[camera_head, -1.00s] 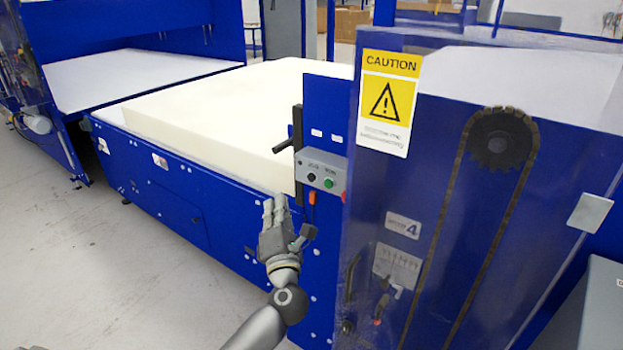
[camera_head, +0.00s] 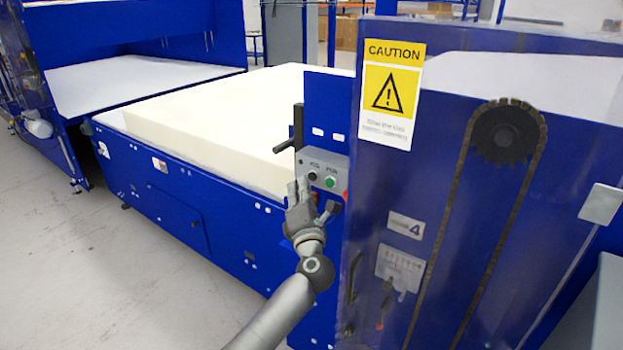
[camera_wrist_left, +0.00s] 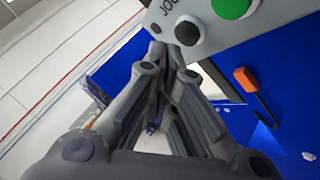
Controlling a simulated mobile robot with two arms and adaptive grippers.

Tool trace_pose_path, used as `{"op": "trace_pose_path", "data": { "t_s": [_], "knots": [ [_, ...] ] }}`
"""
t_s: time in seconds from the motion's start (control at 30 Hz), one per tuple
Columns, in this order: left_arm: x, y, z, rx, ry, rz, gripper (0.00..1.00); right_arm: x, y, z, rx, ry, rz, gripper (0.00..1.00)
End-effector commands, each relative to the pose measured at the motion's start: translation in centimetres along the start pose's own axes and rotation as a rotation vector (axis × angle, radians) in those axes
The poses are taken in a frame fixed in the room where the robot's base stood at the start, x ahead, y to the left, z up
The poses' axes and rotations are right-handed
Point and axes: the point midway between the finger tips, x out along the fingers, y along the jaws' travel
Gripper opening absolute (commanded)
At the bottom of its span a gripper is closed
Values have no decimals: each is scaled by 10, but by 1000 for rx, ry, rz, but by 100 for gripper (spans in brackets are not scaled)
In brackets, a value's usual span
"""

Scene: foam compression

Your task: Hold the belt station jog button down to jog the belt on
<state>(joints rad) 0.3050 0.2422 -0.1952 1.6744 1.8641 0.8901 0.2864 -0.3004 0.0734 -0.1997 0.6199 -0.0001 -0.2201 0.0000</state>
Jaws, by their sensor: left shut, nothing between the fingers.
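The belt station's grey control box (camera_head: 323,171) is fixed to the blue frame. It carries a dark jog button (camera_head: 312,176) on the left and a green button (camera_head: 330,182) on the right. In the left wrist view the jog button (camera_wrist_left: 187,32), with lettering starting "JO" beside it, lies just past the fingertips, and the green button (camera_wrist_left: 232,6) is at the top. My left gripper (camera_head: 299,184) is shut and empty, with its tips close to the box's lower left. Whether the tips touch the jog button I cannot tell. My right gripper is not in view.
A thick cream foam block (camera_head: 225,115) lies on the blue belt station. A black handle (camera_head: 285,145) juts out left of the box. A clear guard with a caution sign (camera_head: 391,95) stands to the right. An orange-handled item (camera_wrist_left: 245,80) hangs below the box.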

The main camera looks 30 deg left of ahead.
Motion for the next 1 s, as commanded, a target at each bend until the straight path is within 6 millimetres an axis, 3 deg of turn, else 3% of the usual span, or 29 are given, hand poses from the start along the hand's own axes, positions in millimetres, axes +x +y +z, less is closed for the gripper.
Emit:
{"op": "trace_pose_path", "data": {
  "t_s": [1.0],
  "knots": [
    [0, 0, 0, 0, 0, 0, 0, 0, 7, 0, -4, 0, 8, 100]
  ]
}}
